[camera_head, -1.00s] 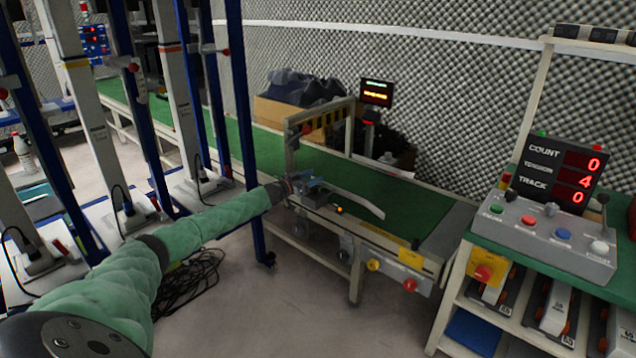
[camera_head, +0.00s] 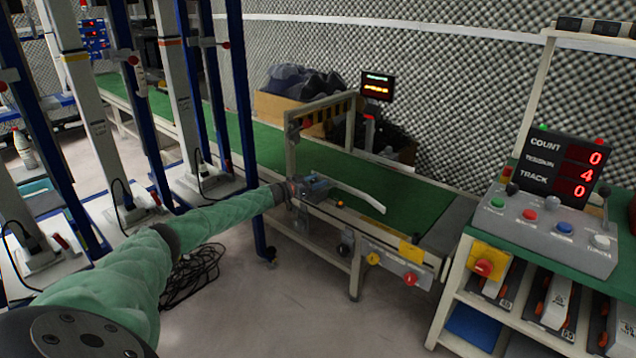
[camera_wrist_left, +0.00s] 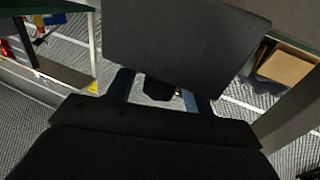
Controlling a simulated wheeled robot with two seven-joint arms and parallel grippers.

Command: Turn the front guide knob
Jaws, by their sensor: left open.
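My left gripper (camera_head: 312,187) is at the near side of the green-belted conveyor (camera_head: 395,203), beside the post of its gantry frame. In the left wrist view its two bluish fingers (camera_wrist_left: 161,92) are spread apart. A small dark knob-like part (camera_wrist_left: 158,89) shows between them, under a large dark panel (camera_wrist_left: 180,40); I cannot tell whether the fingers touch it. In the head view the gripper and wrist hide this spot, so I cannot confirm it is the front guide knob. A pale curved guide rail (camera_head: 360,197) extends over the belt to the right of the gripper. My right gripper is not seen.
A yellow knob (camera_head: 373,258) and a red button (camera_head: 410,279) are on the conveyor's near side. A control box (camera_head: 550,222) stands on the right bench, by a display reading 0, 4, 0 (camera_head: 560,168). Blue and white uprights (camera_head: 243,110) stand close to my left arm.

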